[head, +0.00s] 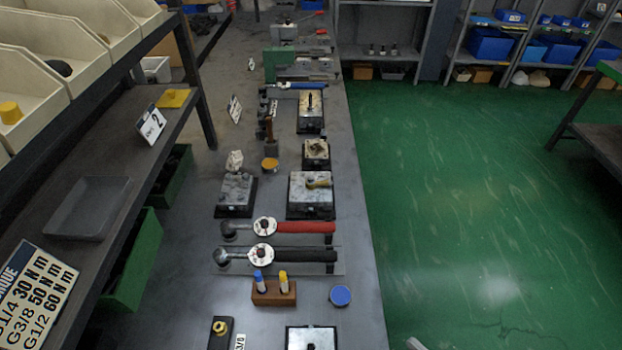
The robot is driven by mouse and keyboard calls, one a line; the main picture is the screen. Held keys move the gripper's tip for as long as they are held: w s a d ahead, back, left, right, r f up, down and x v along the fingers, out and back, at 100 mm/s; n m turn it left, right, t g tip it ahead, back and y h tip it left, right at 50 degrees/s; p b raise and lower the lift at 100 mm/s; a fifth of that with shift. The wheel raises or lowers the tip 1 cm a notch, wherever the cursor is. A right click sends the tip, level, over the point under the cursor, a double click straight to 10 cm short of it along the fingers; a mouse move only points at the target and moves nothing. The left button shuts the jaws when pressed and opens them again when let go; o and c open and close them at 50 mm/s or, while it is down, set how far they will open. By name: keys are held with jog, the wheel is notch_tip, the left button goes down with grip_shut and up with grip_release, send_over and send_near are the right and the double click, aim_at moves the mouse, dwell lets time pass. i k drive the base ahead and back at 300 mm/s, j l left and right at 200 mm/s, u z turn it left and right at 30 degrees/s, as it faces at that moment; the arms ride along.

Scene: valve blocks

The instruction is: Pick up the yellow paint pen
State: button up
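The yellow paint pen (283,281) stands upright in the right part of a small brown wooden holder (273,295) on the grey workbench. A blue pen (260,281) stands beside it in the left part of the same holder. The lower ends of both pens are hidden inside the holder. My gripper is not recognisable in the head view, and nothing is seen touching the pens.
A blue round lid (340,295) lies right of the holder. Two torque wrenches, one red-handled (305,227) and one black-handled (305,256), lie behind it. Valve blocks (311,194) stand farther back. A shelf with a grey tray (88,207) borders the left. Green floor (480,220) is open at right.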

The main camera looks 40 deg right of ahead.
aim_at(282, 279)
jog(key=l+u, duration=0.35)
jog(key=k+l+u, duration=0.15)
jog(key=l+u, duration=0.25)
jog(key=k+l+u, duration=0.2)
jog(key=l+u, duration=0.15)
